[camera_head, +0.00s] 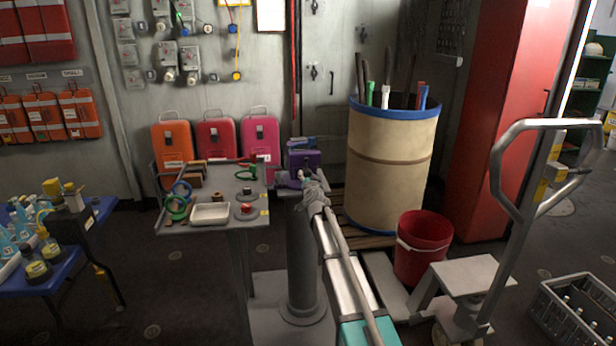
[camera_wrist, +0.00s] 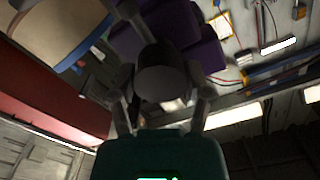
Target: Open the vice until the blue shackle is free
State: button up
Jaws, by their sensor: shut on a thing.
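The purple vice (camera_head: 304,160) stands on top of a dark post at the right end of the grey worktable. Its purple body also fills the upper middle of the wrist view (camera_wrist: 205,52). My gripper (camera_head: 312,184) is at the near side of the vice. In the wrist view my gripper (camera_wrist: 162,88) has a finger on each side of a dark round handle hub (camera_wrist: 163,72) and is shut on this vice handle. A small blue piece (camera_head: 300,140) shows at the top of the vice; I cannot tell whether it is the blue shackle. The jaw gap is hidden.
The worktable (camera_head: 215,232) holds a white tray (camera_head: 210,214), coloured rings and small parts. A large tan drum (camera_head: 388,165) stands right of the vice, with a red bucket (camera_head: 420,247) and a trolley (camera_head: 470,275) nearer. Orange and pink cases (camera_head: 260,140) stand behind.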

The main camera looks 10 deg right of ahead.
jog(key=shift+n, duration=0.4)
jog(key=n, duration=1.2)
jog(key=o, duration=1.1)
jog(key=shift+s, duration=0.1)
jog(key=shift+o, duration=0.2)
